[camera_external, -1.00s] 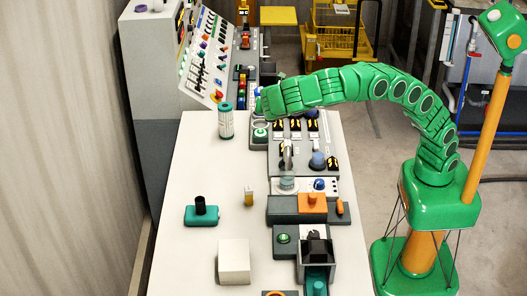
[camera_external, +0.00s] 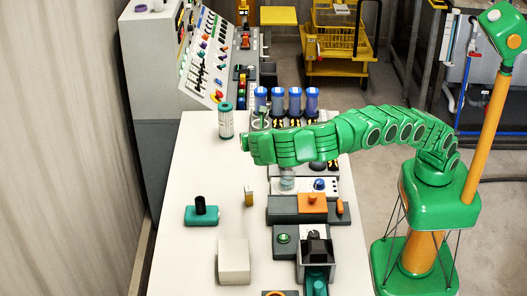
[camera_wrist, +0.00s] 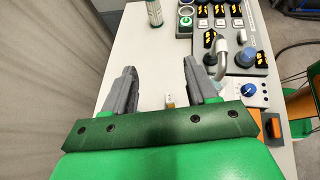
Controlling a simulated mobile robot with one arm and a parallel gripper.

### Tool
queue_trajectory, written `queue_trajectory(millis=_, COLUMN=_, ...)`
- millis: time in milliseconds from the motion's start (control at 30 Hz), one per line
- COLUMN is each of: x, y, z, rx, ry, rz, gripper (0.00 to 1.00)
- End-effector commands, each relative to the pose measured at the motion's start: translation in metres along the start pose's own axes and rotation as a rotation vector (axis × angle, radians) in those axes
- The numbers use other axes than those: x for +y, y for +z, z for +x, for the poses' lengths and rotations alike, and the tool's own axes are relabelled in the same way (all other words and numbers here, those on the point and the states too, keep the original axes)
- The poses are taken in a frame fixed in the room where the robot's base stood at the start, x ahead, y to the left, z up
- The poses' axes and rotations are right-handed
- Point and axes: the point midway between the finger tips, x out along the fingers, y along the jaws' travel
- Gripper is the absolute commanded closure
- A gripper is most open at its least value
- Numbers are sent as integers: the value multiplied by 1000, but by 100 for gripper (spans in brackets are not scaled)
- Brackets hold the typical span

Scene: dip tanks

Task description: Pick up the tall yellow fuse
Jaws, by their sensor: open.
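The yellow fuse (camera_external: 248,197) is a small upright block with a pale top, standing on the white table left of the grey panels. In the wrist view it shows as a small pale block (camera_wrist: 170,101) low between my jaws, partly cut off by the gripper's green front bar. My gripper (camera_wrist: 158,70) is open with two grey fingers spread apart and nothing held. In the external view the green end of my arm is above the table, farther back than the fuse; the fingers cannot be made out there.
A teal block with a black knob (camera_external: 201,213) stands left of the fuse, and a white cube (camera_external: 234,262) stands nearer the camera. A teal-capped white cylinder (camera_external: 226,121) is at the back. Grey panels with an orange block (camera_external: 312,203) line the right. Bare table surrounds the fuse.

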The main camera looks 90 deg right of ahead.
Motion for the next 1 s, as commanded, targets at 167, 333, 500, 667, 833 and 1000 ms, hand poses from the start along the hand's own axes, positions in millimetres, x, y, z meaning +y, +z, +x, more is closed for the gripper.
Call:
queue_trajectory(millis=167, x=1, y=-2, z=3, rx=2, ry=1, rz=4, gripper=43)
queue_trajectory(millis=333, x=1, y=-6, z=5, rx=2, ry=2, rz=6, gripper=43)
queue_trajectory(millis=500, x=1, y=-10, z=8, rx=2, ry=1, rz=5, gripper=43)
queue_trajectory(millis=667, x=0, y=-16, z=11, rx=1, ry=-1, rz=4, gripper=43)
queue_trajectory(millis=833, x=-1, y=-22, z=15, rx=-1, ry=-4, rz=2, gripper=43)
queue_trajectory(millis=1000, x=-1, y=-40, z=25, rx=-3, ry=-4, rz=0, gripper=43)
